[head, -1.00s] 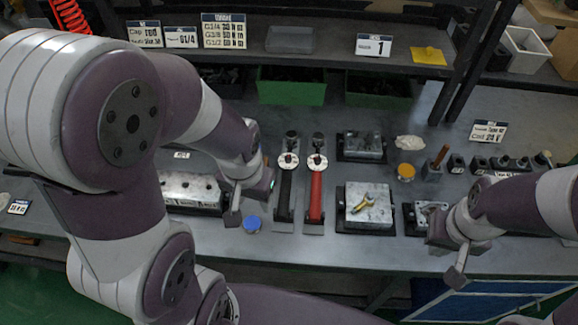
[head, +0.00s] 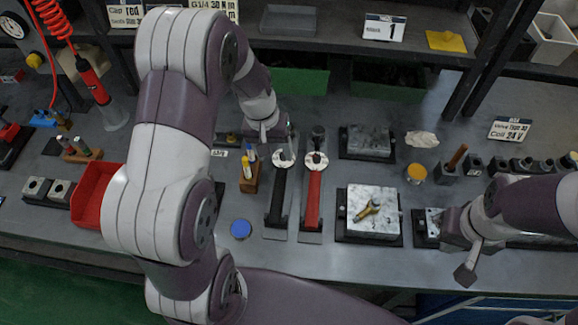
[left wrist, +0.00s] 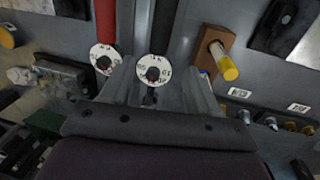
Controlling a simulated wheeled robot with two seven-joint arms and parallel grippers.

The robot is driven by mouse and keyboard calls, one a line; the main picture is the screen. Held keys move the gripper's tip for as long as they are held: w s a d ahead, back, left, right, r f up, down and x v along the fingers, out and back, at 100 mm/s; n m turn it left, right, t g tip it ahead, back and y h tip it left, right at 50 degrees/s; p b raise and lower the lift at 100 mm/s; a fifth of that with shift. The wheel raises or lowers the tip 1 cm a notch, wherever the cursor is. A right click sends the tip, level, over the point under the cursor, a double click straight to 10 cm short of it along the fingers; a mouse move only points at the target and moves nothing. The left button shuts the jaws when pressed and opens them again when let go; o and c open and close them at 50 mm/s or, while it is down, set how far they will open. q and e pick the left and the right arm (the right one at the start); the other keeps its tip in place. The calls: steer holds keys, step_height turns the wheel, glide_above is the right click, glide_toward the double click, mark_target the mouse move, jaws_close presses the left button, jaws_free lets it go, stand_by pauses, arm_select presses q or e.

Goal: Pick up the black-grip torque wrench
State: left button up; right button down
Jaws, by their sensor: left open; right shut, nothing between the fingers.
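The black-grip torque wrench (head: 277,196) lies in a holder on the bench, its grip toward the bench's front edge and its round white dial toward the back. A red-grip torque wrench (head: 313,198) lies parallel just to its right. My left gripper (head: 272,134) is open at the dial end of the black-grip wrench; its fingertips are partly hidden in the head view. In the left wrist view, the black-grip wrench's dial (left wrist: 154,69) shows between the open fingers, with nothing clamped. My right gripper (head: 467,264) is shut and empty near the front edge at right.
A wooden block with yellow-topped pieces (head: 250,176) stands just left of the black-grip wrench. A blue cap (head: 241,229) lies near the front edge. A red bin (head: 92,190) is at left.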

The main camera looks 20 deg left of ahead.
mark_target(280, 173)
arm_select(q)
steer(key=s+f, duration=0.2)
steer(key=shift+d+f, duration=0.4)
steer(key=f, duration=0.2)
steer(key=w+f, duration=0.1)
steer(key=d+f, duration=0.1)
steer(key=f, duration=0.1)
steer(key=shift+w+f, duration=0.15)
steer(key=shift+f, duration=0.2)
steer(key=shift+s+d+f, duration=0.1)
steer(key=shift+s+f, duration=0.1)
steer(key=shift+f, duration=0.3)
steer(key=shift+w, duration=0.1)
steer(key=shift+c, duration=0.3)
arm_select(e)
steer(key=shift+s+r, duration=0.45)
steer(key=shift+s, duration=0.15)
arm_select(q)
steer(key=c, duration=1)
jaws_close()
steer(key=shift+w+r, duration=0.1)
steer(key=shift+r, duration=0.05)
